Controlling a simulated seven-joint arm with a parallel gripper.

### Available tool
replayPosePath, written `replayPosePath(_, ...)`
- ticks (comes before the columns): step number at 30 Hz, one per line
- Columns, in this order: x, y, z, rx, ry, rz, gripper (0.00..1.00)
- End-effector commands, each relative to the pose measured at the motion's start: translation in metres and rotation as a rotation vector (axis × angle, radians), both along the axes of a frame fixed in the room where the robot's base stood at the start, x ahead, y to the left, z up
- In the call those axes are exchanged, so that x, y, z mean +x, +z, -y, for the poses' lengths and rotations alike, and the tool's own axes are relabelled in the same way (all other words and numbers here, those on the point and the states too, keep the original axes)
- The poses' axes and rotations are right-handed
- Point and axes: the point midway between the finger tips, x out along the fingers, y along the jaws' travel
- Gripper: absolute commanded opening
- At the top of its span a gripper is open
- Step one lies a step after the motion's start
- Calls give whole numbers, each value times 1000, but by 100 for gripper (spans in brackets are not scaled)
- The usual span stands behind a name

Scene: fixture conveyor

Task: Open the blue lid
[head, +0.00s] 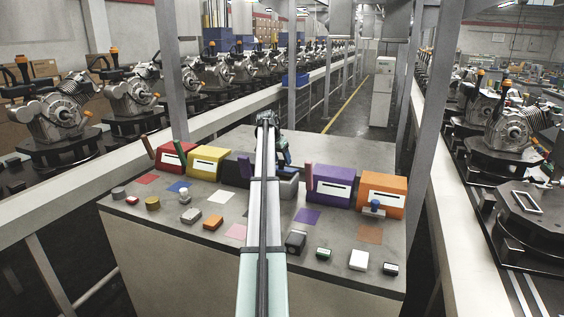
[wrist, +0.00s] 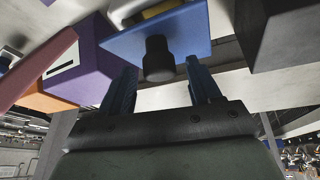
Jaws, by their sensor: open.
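The blue lid (wrist: 195,30) is a flat panel at the top of the wrist view, with a dark knob (wrist: 158,60) sticking out toward my gripper. My gripper (wrist: 159,72) is open, with one finger on each side of the knob. A gap shows between the knob and each finger, and nothing is held. In the head view my arm hides most of the spot, and only small blue parts show above a grey box (head: 288,187).
The purple box (head: 330,188) stands close to the right of my gripper, with the orange box (head: 380,199) beyond it. A black box (head: 236,171), yellow box (head: 206,164) and red box (head: 174,158) stand left. Several small items lie across the table (head: 170,222) front.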

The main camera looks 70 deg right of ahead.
Motion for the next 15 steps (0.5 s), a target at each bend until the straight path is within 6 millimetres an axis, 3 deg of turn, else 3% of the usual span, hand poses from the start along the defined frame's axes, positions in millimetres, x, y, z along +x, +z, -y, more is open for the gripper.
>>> replayPosePath(6, -2, -13, 5, 1, 0, 0, 63)
replayPosePath(15, -2, -14, 5, 0, 0, 0, 63)
